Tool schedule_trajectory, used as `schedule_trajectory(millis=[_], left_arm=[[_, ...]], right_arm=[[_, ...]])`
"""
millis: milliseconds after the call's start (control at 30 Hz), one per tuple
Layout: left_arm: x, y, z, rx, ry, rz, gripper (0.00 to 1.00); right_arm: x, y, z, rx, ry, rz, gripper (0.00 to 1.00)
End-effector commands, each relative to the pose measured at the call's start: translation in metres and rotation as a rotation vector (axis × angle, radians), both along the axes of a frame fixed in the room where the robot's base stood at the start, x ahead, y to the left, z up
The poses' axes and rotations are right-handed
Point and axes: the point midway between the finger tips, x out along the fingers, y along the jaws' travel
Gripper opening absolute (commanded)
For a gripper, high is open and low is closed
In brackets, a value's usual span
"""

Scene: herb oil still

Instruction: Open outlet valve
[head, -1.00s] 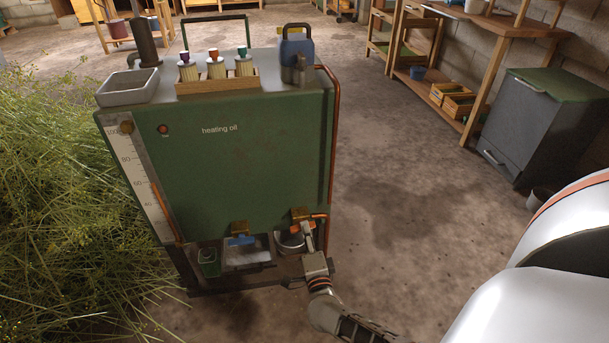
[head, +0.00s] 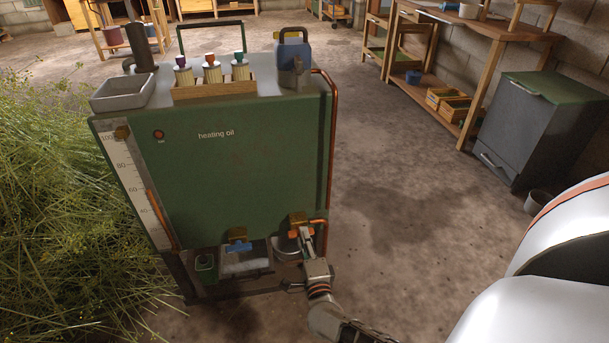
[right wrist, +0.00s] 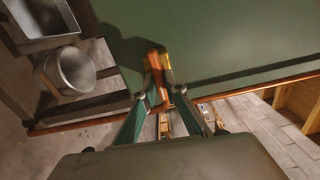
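The green tank marked "heating oil" (head: 255,175) stands in the middle of the head view. Low on its front are a valve with a blue handle (head: 240,247) and, to its right, a valve with an orange handle (head: 298,233). My right gripper (head: 306,238) is at the orange-handled valve. In the right wrist view its fingertips (right wrist: 163,92) are close together around the orange handle (right wrist: 154,64) and appear shut on it. The fingers hide part of the handle. My left gripper is not in view.
A metal pot (right wrist: 71,70) and a grey tray (head: 243,263) sit below the valves, with a green cup (head: 206,266) at left. A copper pipe (head: 330,150) runs down the tank's right edge. Herbs (head: 60,210) are heaped at left.

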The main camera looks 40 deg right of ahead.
Motion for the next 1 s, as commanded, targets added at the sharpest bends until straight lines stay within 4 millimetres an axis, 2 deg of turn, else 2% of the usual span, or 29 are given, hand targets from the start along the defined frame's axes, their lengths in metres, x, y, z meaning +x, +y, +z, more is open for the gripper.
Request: schedule_trajectory(millis=[33, 433, 667, 867, 1000], left_arm=[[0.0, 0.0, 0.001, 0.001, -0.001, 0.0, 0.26], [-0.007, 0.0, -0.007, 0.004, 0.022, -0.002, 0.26], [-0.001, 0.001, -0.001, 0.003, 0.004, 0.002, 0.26], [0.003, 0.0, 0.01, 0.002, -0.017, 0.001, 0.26], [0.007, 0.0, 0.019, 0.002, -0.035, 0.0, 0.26]], right_arm=[[0.004, -0.006, 0.008, -0.001, -0.015, -0.009, 0.26], [0.003, -0.004, 0.006, -0.002, -0.01, -0.007, 0.26], [0.002, -0.003, 0.005, -0.019, 0.004, -0.004, 0.26], [0.003, -0.002, 0.007, -0.149, 0.083, -0.004, 0.26], [0.003, -0.001, 0.009, -0.294, 0.172, -0.004, 0.26]])
